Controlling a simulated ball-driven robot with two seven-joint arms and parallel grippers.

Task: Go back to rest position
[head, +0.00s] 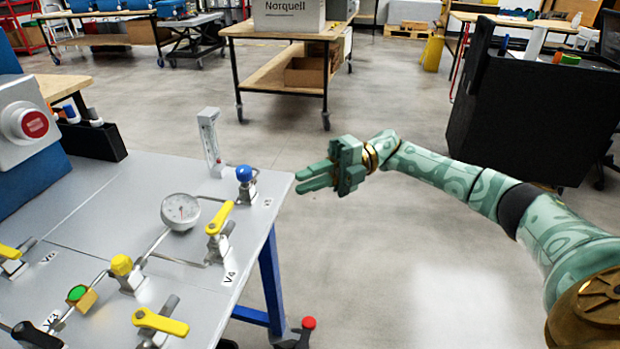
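My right gripper (304,179) is green and comes in from the right on a patterned green arm. It hangs over the floor just off the right edge of the grey bench (110,200). Its two fingers point left with a gap between them, and nothing is held. It is apart from the blue-knobbed valve (245,178) near the bench corner. My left gripper is not in view.
The bench carries a round gauge (181,211), yellow-handled valves (220,220), a flow meter (211,140) and a red stop button (35,124). A black cabinet (525,120) stands behind my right arm. A wooden-topped cart (285,65) stands farther back. The floor between is clear.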

